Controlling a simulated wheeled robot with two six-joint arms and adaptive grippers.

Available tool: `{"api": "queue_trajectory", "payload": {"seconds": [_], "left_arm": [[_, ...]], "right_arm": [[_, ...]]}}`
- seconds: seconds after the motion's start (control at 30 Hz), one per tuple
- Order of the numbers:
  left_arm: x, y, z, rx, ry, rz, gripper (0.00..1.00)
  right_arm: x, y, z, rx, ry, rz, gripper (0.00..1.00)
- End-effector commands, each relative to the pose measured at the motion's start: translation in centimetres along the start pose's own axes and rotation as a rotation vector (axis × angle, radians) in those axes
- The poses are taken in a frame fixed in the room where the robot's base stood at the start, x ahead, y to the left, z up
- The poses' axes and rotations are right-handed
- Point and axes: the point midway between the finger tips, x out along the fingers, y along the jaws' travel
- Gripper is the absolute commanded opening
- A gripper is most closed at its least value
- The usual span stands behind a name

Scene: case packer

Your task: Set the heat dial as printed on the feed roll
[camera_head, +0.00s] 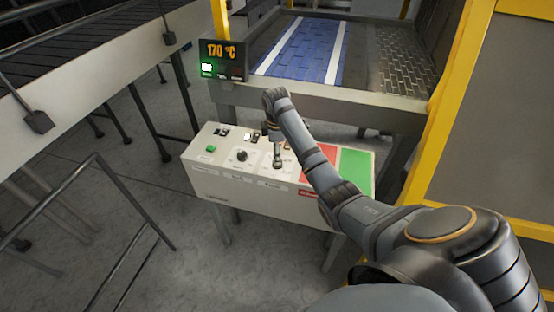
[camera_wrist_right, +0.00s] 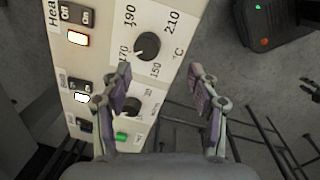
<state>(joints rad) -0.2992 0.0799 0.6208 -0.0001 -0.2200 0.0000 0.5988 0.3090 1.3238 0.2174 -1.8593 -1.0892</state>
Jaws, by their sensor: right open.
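The heat dial (camera_wrist_right: 147,45) is a round black knob on the white control panel (camera_head: 240,187). Its printed scale runs 150, 170, 190, 210 °C, and its light mark seems to point towards 170. My right gripper (camera_wrist_right: 160,88) is open and empty, its fingers apart above the panel, with the heat dial ahead of its fingertips. In the head view, my right arm reaches over the panel and partly hides the heat dial's area. The display (camera_head: 222,58) reads 170 °C in orange. I cannot make out a print on a feed roll. My left gripper is out of view.
A second black dial (camera_wrist_right: 131,106) and a green button (camera_wrist_right: 121,137) sit beside the heat dial. An On/Off switch (camera_wrist_right: 77,13) and a lit button (camera_wrist_right: 78,38) are near it. Red (camera_head: 318,160) and green (camera_head: 356,168) plates lie at the panel's right.

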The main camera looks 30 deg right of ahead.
Motion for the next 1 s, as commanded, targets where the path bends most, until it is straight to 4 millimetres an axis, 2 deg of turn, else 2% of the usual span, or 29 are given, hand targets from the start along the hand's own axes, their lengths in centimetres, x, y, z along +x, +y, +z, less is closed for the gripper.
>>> {"api": "queue_trajectory", "payload": {"seconds": [0.03, 0.13, 0.37, 0.47, 0.8, 1.0], "left_arm": [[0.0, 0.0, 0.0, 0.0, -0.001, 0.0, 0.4], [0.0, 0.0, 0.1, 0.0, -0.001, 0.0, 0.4], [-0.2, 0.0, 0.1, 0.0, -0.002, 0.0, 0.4], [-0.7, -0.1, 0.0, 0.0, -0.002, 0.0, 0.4], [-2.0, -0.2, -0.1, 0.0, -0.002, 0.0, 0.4], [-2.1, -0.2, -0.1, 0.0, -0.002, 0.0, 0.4]], "right_arm": [[-1.1, 1.1, 0.1, -0.023, 0.005, -0.008, 0.61], [-2.5, 2.2, 0.1, -0.069, 0.014, -0.029, 0.61], [-2.6, 2.5, 0.1, -0.088, 0.017, -0.037, 0.61], [-1.3, 2.4, 0.1, -0.087, 0.016, -0.04, 0.61], [5.6, 2.1, 0.0, -0.086, 0.017, -0.038, 0.61], [7.4, 2.1, 0.0, -0.086, 0.017, -0.035, 0.61]]}}
